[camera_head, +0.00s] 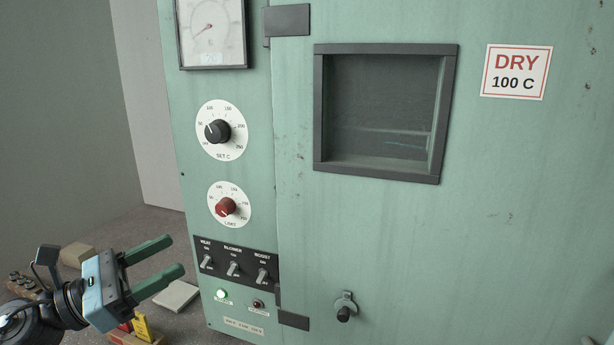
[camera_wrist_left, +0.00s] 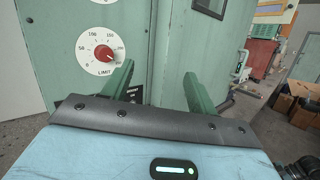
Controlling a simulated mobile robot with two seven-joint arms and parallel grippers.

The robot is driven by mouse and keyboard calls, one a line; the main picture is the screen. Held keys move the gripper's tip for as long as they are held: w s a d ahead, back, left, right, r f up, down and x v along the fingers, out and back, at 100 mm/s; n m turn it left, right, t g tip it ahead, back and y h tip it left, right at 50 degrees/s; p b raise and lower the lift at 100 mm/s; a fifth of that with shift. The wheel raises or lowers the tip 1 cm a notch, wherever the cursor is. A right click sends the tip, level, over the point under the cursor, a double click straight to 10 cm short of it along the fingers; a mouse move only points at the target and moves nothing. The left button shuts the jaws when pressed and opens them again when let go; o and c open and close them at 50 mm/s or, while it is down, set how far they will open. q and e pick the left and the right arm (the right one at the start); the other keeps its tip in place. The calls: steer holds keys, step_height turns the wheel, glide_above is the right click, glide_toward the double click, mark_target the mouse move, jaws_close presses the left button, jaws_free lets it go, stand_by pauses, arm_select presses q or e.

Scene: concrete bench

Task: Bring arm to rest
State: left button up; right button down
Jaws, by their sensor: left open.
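My left gripper (camera_head: 165,265) is at the lower left in the head view, in front of the green oven cabinet's control panel. Its two green fingers are apart with nothing between them. In the left wrist view the fingers (camera_wrist_left: 158,90) also stand apart, with the cabinet (camera_wrist_left: 172,50) behind them. The red limit knob (camera_head: 225,207) is above and right of the fingers in the head view, and it also shows in the left wrist view (camera_wrist_left: 104,53). My right gripper is in neither view.
The cabinet front (camera_head: 400,240) fills most of the head view, with a black set knob (camera_head: 217,131), toggle switches (camera_head: 233,268) and a door latch (camera_head: 345,308). A yellow object (camera_head: 142,328) and a pale slab (camera_head: 176,296) are below the gripper. Cardboard boxes (camera_wrist_left: 283,102) stand at right in the wrist view.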

arm_select(q)
steer(key=s+f+n+t+y+p, duration=0.1)
steer(key=s+f+n+t+y, duration=0.2)
steer(key=f+n, duration=0.6)
steer(key=s+a+f+n+t+y, duration=0.1)
steer(key=s+f+n+y, duration=0.2)
steer(key=f+n+y, duration=0.55)
steer(key=s+f+n+t+p, duration=0.1)
steer(key=s+f+n+t, duration=0.1)
steer(key=f+n, duration=0.8)
steer(key=s+d+f+n+g+y, duration=0.1)
steer(key=s+f+n+g, duration=0.2)
steer(key=s+f+n, duration=0.2)
steer(key=s+d+f+n+g+y+p, duration=0.1)
steer(key=s+f+n, duration=0.5)
steer(key=s, duration=0.6)
steer(key=s+d+f+n+g+y+p, duration=0.1)
steer(key=s+f+n+g, duration=0.3)
steer(key=s+n, duration=0.4)
steer(key=shift+s+f+g+y, duration=0.3)
steer(key=shift+s+f+y, duration=0.2)
steer(key=shift+f, duration=0.25)
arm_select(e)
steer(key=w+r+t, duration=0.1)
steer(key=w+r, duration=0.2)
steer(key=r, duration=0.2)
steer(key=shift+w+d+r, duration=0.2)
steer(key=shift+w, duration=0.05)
